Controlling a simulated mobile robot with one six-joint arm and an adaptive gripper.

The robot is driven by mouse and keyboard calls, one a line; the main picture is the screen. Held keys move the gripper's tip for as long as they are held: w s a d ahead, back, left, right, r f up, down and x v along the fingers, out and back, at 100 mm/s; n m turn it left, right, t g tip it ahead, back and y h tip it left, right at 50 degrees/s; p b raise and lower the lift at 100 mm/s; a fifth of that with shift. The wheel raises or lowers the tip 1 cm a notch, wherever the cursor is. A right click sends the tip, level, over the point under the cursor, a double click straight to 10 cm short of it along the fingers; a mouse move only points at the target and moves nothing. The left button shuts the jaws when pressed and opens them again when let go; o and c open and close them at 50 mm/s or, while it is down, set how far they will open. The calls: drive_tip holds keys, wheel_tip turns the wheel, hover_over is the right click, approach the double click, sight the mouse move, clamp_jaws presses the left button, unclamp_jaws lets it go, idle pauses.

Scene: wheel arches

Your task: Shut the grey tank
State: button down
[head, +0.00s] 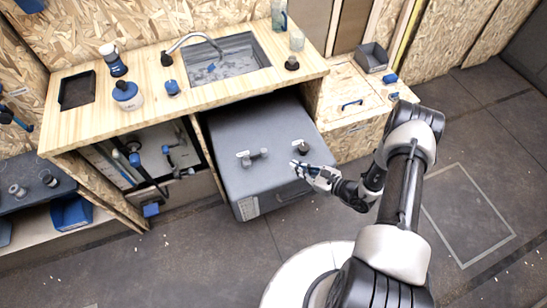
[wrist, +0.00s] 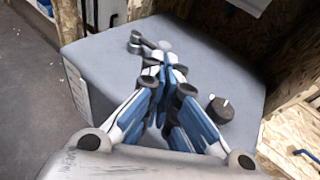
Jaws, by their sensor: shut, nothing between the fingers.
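The grey tank (head: 262,130) is a large box standing partly out from under the wooden counter. It fills much of the wrist view (wrist: 95,70) too. On its top sit a grey valve with a lever (head: 252,157) and a dark round cap (head: 301,146). The wrist view shows the valve (wrist: 148,42) beyond my fingertips and the cap (wrist: 220,108) to their right. My gripper (head: 294,165) is shut and empty over the tank's top near its front edge. Whether the fingertips touch the tank or the valve, I cannot tell.
The counter (head: 205,88) above holds a sink (head: 222,66), bottles and a black tray (head: 77,90). Left of the tank is an open bay (head: 140,160) with pipes and blue-handled fittings. A wooden box (head: 350,105) stands to the right. The floor in front is clear.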

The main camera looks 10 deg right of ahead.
wheel_tip(320, 180, down, 4)
drive_tip(key=s+r+m+h, duration=0.1)
drive_tip(key=m, duration=0.1)
drive_tip(key=b, duration=0.4)
approach(266, 155)
drive_tip(key=shift+t, duration=0.4)
drive_tip(key=x, duration=0.2)
drive_tip(key=f+x, duration=0.1)
drive_tip(key=x, duration=0.2)
drive_tip(key=shift+f, duration=0.15)
drive_tip(key=shift+w+a, duration=0.3)
drive_tip(key=shift+a, duration=0.05)
drive_tip(key=shift+w, duration=0.1)
